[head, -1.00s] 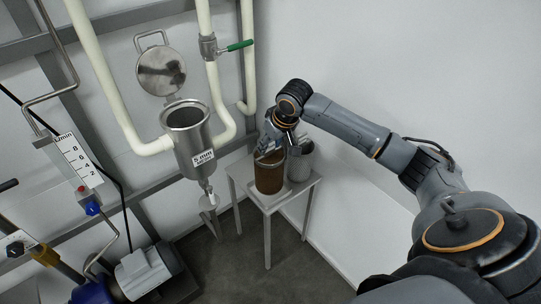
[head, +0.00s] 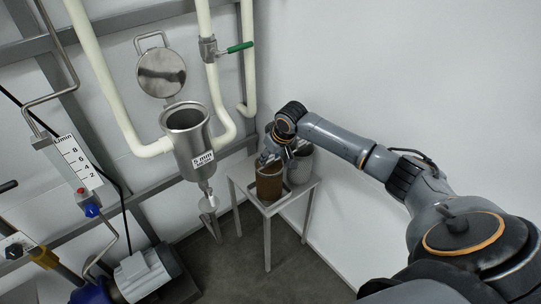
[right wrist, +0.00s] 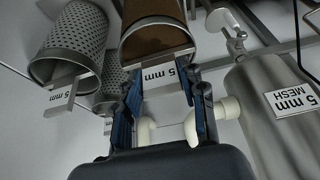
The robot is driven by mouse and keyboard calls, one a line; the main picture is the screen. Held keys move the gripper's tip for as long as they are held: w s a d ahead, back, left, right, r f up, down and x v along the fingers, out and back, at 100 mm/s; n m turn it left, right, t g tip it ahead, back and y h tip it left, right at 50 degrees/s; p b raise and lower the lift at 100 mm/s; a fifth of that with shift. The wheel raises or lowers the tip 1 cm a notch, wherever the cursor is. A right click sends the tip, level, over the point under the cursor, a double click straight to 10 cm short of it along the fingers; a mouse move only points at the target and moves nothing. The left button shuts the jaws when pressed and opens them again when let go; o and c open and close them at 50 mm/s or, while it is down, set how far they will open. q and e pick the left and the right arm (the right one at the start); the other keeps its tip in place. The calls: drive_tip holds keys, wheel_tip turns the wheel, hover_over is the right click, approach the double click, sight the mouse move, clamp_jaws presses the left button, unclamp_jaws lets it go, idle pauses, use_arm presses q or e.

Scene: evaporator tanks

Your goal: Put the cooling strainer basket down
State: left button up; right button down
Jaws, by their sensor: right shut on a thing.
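The strainer basket (head: 269,186) is a brown-coated cylinder, upright at the small metal table in the head view. My right gripper (head: 272,158) is over its rim. In the right wrist view, the basket (right wrist: 155,30) has a metal rim and a tab labelled 5 mm, and my right gripper (right wrist: 160,95) is shut on that tab. The basket's base is at the tabletop, but I cannot tell whether it fully rests. The strainer housing (head: 188,142), labelled 5 mm mesh, stands open at the left, its round lid (head: 161,73) raised. My left gripper is out of view.
A clean grey perforated basket (head: 300,166) stands close behind and right of the brown one; its holes show in the right wrist view (right wrist: 75,45). The small table (head: 240,186) has little free top. Pipes and a green-handled valve (head: 239,47) are at the wall.

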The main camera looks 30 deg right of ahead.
drive_tip(key=c, duration=0.8)
unclamp_jaws()
drive_tip(key=shift+r, duration=0.15)
drive_tip(key=v, duration=1.2)
drive_tip(key=shift+p, duration=0.35)
